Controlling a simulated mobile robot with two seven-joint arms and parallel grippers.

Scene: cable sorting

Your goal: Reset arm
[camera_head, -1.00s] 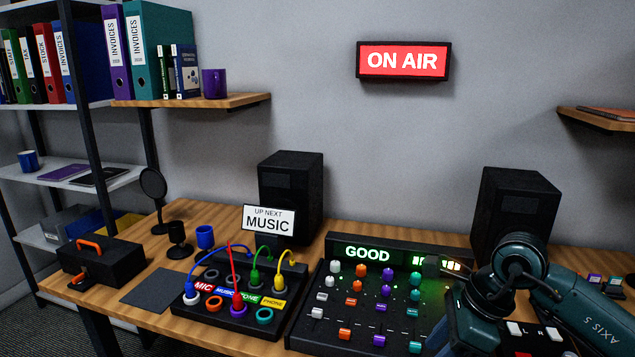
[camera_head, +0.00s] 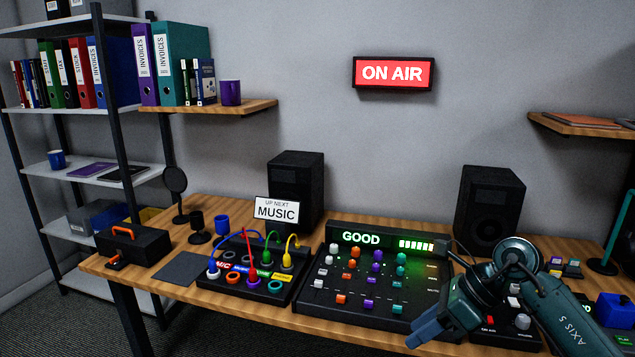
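My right arm comes in from the lower right. Its gripper (camera_head: 424,335) points down and to the left, over the front right edge of the mixing console (camera_head: 420,303). I cannot make out a gap between its fingers, and no held object shows. My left gripper is not in view. The console has coloured knobs and a lit display reading GOOD. The patch box (camera_head: 288,293) to its left has coloured cables plugged into its sockets, with a MUSIC sign (camera_head: 276,210) behind it.
Two black speakers (camera_head: 295,190) (camera_head: 489,212) stand at the back of the desk. A toolbox (camera_head: 134,243), a dark mat (camera_head: 182,268), a blue cup (camera_head: 222,224) and a microphone (camera_head: 176,182) are at the left. A blue box (camera_head: 614,309) is at the right.

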